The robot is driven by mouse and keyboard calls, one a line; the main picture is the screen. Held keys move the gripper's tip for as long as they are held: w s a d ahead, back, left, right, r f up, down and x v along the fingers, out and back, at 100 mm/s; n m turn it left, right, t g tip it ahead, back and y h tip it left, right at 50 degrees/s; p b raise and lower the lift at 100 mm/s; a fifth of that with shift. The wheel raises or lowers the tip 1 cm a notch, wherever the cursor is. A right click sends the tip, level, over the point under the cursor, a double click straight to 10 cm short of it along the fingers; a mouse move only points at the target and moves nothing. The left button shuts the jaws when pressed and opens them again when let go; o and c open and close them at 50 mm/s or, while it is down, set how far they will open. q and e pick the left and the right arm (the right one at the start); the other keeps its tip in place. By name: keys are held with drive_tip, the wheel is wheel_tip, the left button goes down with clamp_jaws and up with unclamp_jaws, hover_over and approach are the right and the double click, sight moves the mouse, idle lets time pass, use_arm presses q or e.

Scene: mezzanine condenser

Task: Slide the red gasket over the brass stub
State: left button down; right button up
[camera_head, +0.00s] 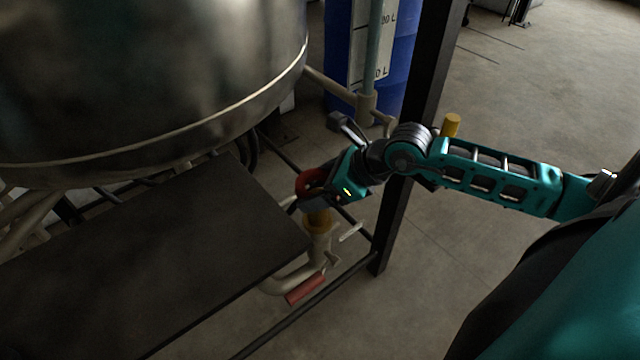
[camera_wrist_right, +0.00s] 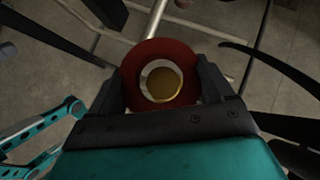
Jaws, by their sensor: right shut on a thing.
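The red gasket (camera_head: 309,182) is a flat ring held in my right gripper (camera_head: 318,188). In the right wrist view the gasket (camera_wrist_right: 160,49) sits between the two dark fingers, which press on its sides. The brass stub (camera_head: 318,222) stands on a pale pipe, directly below the gasket in the head view. Its round brass top (camera_wrist_right: 163,85) shows through the gasket's hole in the right wrist view, with a pale ring around it. The stub looks roughly centred in the hole, slightly low. I cannot tell whether the gasket is above the stub's top or around it. My left gripper is not in view.
A dark flat plate (camera_head: 150,265) lies left of the stub, its corner close by. A large metal vessel (camera_head: 150,80) hangs over it. A black post (camera_head: 392,225) stands right of the stub. A red handle (camera_head: 305,290) is on the pipe below. Open floor lies right.

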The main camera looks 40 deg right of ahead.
sight(328, 213)
drive_tip(key=shift+f+b, duration=0.4)
drive_tip(key=shift+f, duration=0.1)
drive_tip(key=shift+f+b, duration=1.15)
drive_tip(key=shift+f, duration=0.3)
drive_tip(key=shift+f+b, duration=0.6)
drive_tip(key=shift+f, duration=0.25)
drive_tip(key=shift+f+b, duration=1.3)
drive_tip(key=shift+f, duration=0.45)
drive_tip(key=o, duration=0.9)
drive_tip(key=p+v, duration=0.6)
drive_tip(key=v, duration=0.7)
